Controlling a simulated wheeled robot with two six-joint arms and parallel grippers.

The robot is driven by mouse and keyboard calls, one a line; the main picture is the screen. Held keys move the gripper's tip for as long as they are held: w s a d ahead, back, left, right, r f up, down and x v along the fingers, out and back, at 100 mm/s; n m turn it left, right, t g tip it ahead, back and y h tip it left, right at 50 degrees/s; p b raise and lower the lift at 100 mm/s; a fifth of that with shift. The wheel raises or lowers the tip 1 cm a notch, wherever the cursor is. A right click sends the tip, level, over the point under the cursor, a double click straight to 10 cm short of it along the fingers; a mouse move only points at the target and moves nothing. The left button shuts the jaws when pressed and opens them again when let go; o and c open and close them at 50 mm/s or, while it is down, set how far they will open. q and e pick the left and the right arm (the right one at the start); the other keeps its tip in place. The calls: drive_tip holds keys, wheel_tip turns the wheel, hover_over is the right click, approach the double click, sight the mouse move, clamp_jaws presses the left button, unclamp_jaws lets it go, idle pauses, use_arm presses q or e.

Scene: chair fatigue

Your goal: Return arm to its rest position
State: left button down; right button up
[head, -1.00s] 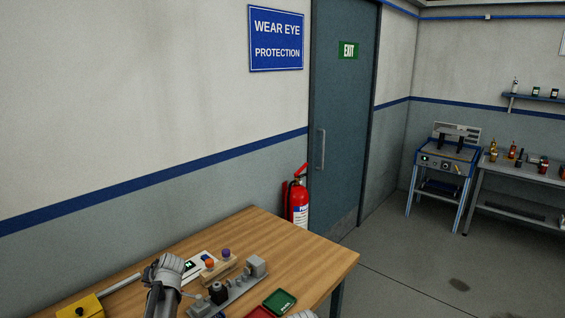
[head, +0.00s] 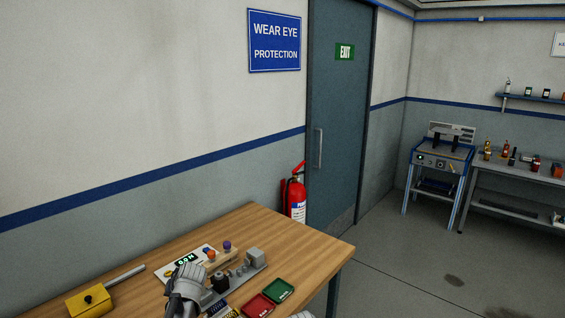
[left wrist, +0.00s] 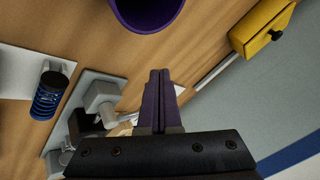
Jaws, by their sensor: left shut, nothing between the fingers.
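My left arm shows at the bottom of the head view, over the table beside the grey fixture (head: 238,275); its fingers are hidden there. In the left wrist view my left gripper (left wrist: 158,85) has its two dark purple fingers together, with nothing between them. They are over the wooden table top (left wrist: 205,40). Part of a purple round opening (left wrist: 147,12) shows at the top edge of that view. A blue coil spring (left wrist: 48,95) lies left of the fingers. My right gripper is not seen.
A yellow box with a rod (head: 90,298) stands at the table's left. A display panel (head: 187,258), a wooden block with orange and purple knobs (head: 220,258), a red tray (head: 258,305) and a green tray (head: 279,290) crowd my left arm. The table's right end is clear.

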use_arm(q)
drive_tip(key=s+d+f, duration=0.1)
drive_tip(key=s+d, duration=0.2)
drive_tip(key=d, duration=0.1)
drive_tip(key=s+d+f+m+g+h, duration=0.1)
drive_tip(key=s+d, duration=0.1)
drive_tip(key=d, duration=0.3)
drive_tip(key=s+d+f+m+h, duration=0.1)
drive_tip(key=s+d, duration=0.2)
drive_tip(key=d, duration=0.2)
drive_tip(key=shift+s+d+g, duration=0.15)
drive_tip(key=shift+s+g, duration=0.2)
drive_tip(key=shift+g, duration=0.05)
drive_tip(key=s+d+f+m+g+h, duration=0.1)
drive_tip(key=s+d+m+g+h, duration=0.1)
drive_tip(key=s+d, duration=1.1)
drive_tip(key=shift+s+f+m+g+h, duration=0.25)
drive_tip(key=shift+s+m+g, duration=0.25)
drive_tip(key=shift+s, duration=0.25)
